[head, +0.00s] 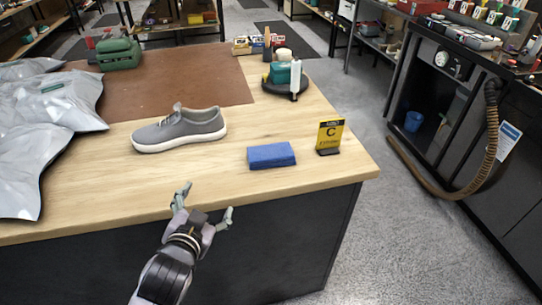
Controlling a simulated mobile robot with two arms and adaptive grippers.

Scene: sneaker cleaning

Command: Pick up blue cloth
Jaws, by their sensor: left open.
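A folded blue cloth (271,155) lies flat on the light wooden table (215,174), near its front right part. My left gripper (206,204) is open and empty. It shows at the table's front edge, to the left of and nearer than the cloth, apart from it. My right gripper is not in view.
A grey sneaker (180,128) stands left of the cloth. A yellow sign (329,136) stands just right of it. Silvery bags (45,110) cover the table's left side. A round dark caddy (285,86) with bottles stands behind. Bare wood surrounds the cloth.

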